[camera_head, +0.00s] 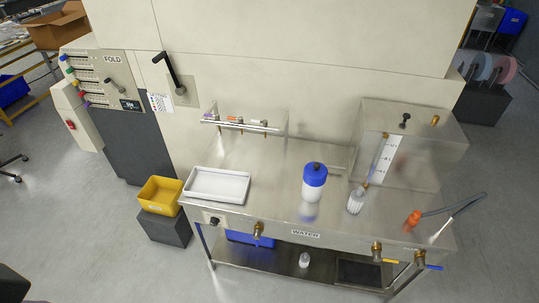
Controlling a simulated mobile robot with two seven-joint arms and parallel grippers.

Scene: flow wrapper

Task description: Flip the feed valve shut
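Several valves show in the head view, and I cannot tell by label which is the feed valve. On the bench's front edge at the right are a brass valve with a yellow lever (376,252) and a brass valve with a blue lever (420,259). Both levers point to the right. Another brass valve or tap (258,230) is left of the WATER label (305,234). A pipe with several small fittings (240,124) runs along the back of the bench. Neither of my grippers is in view.
A yellow bin (160,195) stands left. Floor in front is clear.

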